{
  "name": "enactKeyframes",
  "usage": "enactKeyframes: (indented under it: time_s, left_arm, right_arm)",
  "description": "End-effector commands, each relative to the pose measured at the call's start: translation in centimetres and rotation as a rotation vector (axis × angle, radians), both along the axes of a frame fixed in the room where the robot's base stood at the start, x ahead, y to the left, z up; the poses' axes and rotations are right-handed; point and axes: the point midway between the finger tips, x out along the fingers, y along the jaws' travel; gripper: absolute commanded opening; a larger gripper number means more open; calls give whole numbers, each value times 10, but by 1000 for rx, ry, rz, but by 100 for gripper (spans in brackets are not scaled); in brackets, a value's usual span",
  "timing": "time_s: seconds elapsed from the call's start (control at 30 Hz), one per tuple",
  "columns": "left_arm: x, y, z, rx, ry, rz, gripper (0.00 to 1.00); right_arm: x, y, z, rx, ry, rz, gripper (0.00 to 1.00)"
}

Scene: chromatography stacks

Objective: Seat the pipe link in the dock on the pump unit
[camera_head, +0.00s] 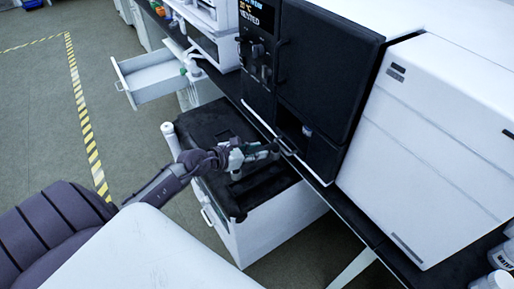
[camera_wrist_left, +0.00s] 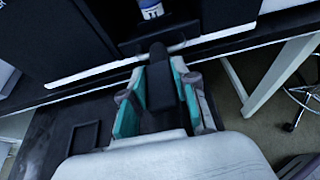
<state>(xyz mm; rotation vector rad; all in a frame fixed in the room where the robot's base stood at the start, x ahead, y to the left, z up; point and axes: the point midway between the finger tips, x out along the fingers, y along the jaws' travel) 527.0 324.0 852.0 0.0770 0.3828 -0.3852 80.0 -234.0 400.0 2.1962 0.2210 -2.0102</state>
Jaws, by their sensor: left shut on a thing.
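My left gripper (camera_head: 268,151) is at the front edge of the black unit (camera_head: 318,75), above the black-topped white cabinet. In the left wrist view its teal-lined fingers (camera_wrist_left: 160,95) are shut on a dark bar, which I take to be the pipe link (camera_wrist_left: 159,82). The bar's far end reaches a grey horizontal bar below an opening in the black unit; whether they touch I cannot tell. The bar's near end is hidden by the gripper. I cannot tell which part is the dock. My right gripper is not in view.
The white cabinet (camera_head: 262,226) has a black recessed top. A white drawer (camera_head: 154,79) stands open at the upper left. A small container with a blue band (camera_wrist_left: 151,9) sits in the opening. A large white box (camera_head: 432,140) stands right of the black unit. Floor at left is clear.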

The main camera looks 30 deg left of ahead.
Motion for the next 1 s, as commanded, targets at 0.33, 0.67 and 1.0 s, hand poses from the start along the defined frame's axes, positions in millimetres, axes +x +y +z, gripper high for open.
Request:
enactKeyframes:
  time_s: [0.33,0.67,1.0]
  left_arm:
    - [1,1,-17,-1,-1,4,0]
    - [1,1,-44,0,0,3,0]
    - [1,1,-66,0,0,3,0]
  right_arm:
    - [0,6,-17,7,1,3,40]
    - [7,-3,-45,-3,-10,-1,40]
    - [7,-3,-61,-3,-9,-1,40]
